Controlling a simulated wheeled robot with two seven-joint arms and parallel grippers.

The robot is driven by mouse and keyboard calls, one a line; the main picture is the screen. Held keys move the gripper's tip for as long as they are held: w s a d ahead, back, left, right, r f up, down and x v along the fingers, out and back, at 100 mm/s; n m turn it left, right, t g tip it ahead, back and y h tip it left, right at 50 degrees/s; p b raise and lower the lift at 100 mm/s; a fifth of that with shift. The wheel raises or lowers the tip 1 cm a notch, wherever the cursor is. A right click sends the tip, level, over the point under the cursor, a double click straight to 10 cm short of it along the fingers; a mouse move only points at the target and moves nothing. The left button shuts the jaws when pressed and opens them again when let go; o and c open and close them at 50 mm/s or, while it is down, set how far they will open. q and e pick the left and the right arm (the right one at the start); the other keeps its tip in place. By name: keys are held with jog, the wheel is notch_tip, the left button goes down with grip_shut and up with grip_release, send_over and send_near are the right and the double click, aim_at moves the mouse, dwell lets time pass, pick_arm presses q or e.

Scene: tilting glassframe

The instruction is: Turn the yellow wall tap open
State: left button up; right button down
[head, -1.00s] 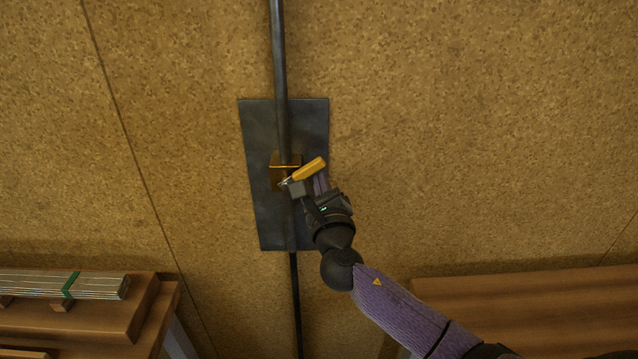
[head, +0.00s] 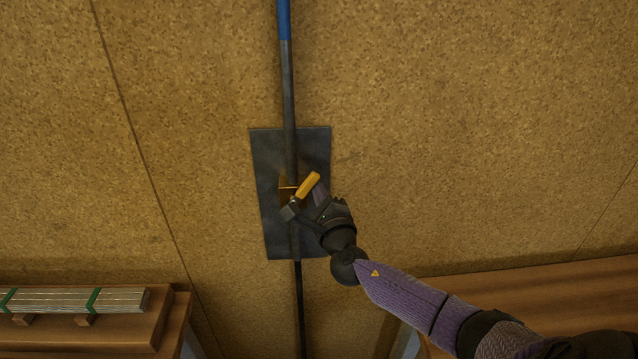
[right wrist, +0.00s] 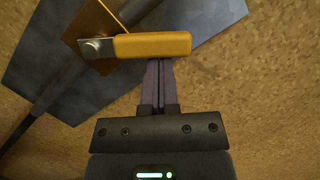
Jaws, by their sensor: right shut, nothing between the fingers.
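The yellow tap handle (head: 308,185) slants up and to the right from the brass tap body (head: 286,190) on the wall pipe. In the right wrist view the handle (right wrist: 152,46) lies across the picture, with its metal lever and bolt at the left end. My right gripper (head: 318,191) is just right of and below the handle. Its purple fingers (right wrist: 158,66) are shut together and empty, with their tips at the handle's lower edge. They appear to touch it. My left gripper is not in view.
A dark metal plate (head: 268,160) is behind the tap on the cork-like wall. The vertical pipe (head: 289,80) has a blue upper section. A wooden bench with banded strips (head: 60,299) stands lower left, another wooden surface (head: 560,290) lower right. The wall around is clear.

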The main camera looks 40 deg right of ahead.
aim_at(307, 184)
jog(key=n+p, duration=0.1)
jog(key=r+n+p, duration=0.2)
jog(key=p, duration=0.1)
jog(key=shift+w+a+g+y, duration=0.25)
jog(key=shift+g+y, duration=0.05)
jog(key=shift+w+a+n+p, duration=0.2)
jog(key=shift+a+n+p, duration=0.2)
jog(key=shift+p, duration=0.2)
pick_arm(q)
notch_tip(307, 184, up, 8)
jog(key=p, duration=0.1)
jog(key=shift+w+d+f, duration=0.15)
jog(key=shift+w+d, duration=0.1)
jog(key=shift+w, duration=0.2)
pick_arm(e)
jog(key=shift+w+a+r, duration=0.15)
jog(key=shift+w+a, duration=0.05)
jog(key=shift+a, duration=0.1)
jog(key=shift+w+a, duration=0.1)
